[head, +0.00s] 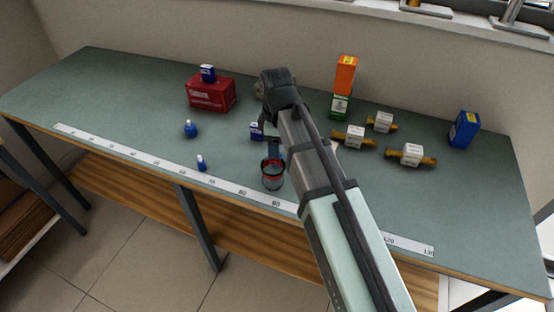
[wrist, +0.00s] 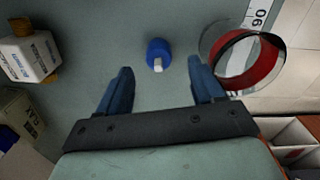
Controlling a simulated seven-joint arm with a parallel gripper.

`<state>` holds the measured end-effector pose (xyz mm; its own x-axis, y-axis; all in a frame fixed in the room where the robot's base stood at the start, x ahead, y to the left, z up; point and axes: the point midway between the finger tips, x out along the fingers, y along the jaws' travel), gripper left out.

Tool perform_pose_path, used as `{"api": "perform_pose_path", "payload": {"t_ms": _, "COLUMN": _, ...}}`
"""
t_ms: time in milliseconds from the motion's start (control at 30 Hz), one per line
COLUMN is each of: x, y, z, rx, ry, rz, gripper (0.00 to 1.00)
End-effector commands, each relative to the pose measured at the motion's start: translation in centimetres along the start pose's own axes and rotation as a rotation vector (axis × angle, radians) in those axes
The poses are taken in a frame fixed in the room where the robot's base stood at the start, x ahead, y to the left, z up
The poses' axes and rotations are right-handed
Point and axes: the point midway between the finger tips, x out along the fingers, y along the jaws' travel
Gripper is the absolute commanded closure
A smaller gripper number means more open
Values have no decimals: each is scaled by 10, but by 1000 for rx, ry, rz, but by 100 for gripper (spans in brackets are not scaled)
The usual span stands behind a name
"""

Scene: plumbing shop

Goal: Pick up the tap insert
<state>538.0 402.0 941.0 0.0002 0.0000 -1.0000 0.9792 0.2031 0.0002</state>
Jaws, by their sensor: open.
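A round blue piece with a white stub (wrist: 157,52), which looks like a tap insert, stands on the bench in the wrist view. My gripper (wrist: 160,72) is open and empty. The piece appears between and just beyond its two blue fingertips, with clear gaps on both sides. I cannot tell how far below the tips it is. In the head view my gripper (head: 269,145) points down over the middle of the bench, and I cannot make out this piece there. Two similar small blue and white pieces stand further left, one rounder (head: 190,130) and one slimmer (head: 201,164).
Brass fittings with white tags (head: 354,137), an orange box (head: 346,74) and a red box (head: 212,95) stand around. A ruler (head: 150,160) lies along the front edge.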

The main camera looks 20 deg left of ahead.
Motion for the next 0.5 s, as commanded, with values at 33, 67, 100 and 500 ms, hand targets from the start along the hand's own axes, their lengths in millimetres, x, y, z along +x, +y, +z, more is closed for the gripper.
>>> {"api": "perform_pose_path", "payload": {"t_ms": 33, "x": 4, "y": 0, "z": 1, "rx": 0, "ry": 0, "rz": -1, "gripper": 33}}
{"api": "perform_pose_path", "payload": {"t_ms": 67, "x": 7, "y": 0, "z": 1, "rx": 0, "ry": 0, "rz": -1, "gripper": 33}}
{"api": "perform_pose_path", "payload": {"t_ms": 100, "x": 12, "y": 0, "z": 1, "rx": 0, "ry": -1, "rz": -1, "gripper": 33}}
{"api": "perform_pose_path", "payload": {"t_ms": 500, "x": 47, "y": 1, "z": 2, "rx": 1, "ry": 1, "rz": 1, "gripper": 33}}
